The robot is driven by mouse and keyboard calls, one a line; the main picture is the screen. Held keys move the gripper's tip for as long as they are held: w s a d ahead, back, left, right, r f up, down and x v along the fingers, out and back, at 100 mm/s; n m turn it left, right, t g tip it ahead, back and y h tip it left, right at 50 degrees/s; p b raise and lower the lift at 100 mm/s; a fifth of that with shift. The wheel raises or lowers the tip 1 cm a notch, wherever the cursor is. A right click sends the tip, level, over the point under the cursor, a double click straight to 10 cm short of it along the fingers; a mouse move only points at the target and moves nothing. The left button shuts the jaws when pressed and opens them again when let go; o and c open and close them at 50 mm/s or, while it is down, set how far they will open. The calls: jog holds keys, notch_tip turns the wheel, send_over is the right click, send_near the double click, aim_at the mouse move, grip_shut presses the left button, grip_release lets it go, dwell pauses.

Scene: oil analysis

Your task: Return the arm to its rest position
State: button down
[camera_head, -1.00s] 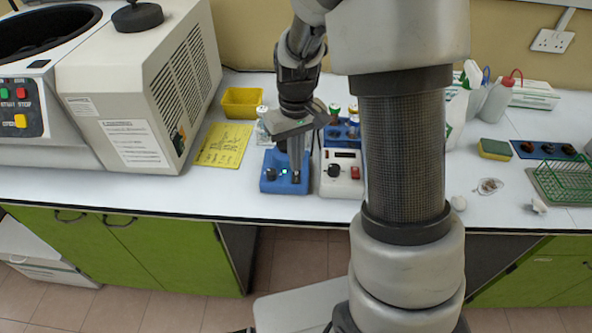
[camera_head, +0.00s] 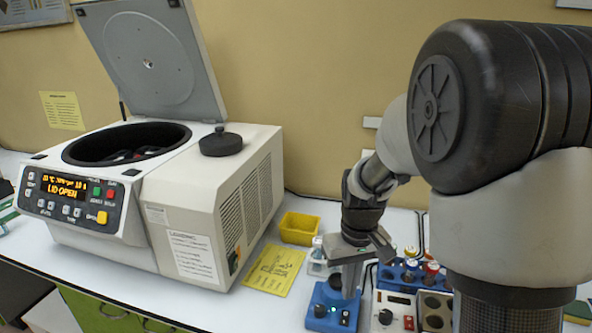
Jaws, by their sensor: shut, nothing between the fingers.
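My gripper (camera_head: 349,288) points down over the blue device (camera_head: 331,311) with knobs on the bench. Its fingers look close together with nothing seen between them. I cannot tell whether the fingertips touch the device. My arm rises from the gripper to the large joint at the right, which hides the right part of the bench.
The centrifuge (camera_head: 215,212) stands at left with its lid (camera_head: 150,62) raised; its display reads LID OPEN. A yellow tray (camera_head: 299,228) and yellow sheet (camera_head: 274,269) lie beside it. A white device (camera_head: 393,308) and blue rack (camera_head: 403,277) with capped vials are right of the gripper.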

jog(key=s+r+m+t+p, duration=0.2)
jog(key=s+r+t, duration=0.3)
jog(key=s+r, duration=1.2)
jog(key=p+v, duration=0.1)
jog(key=v, duration=0.2)
jog(key=shift+w+r, duration=0.3)
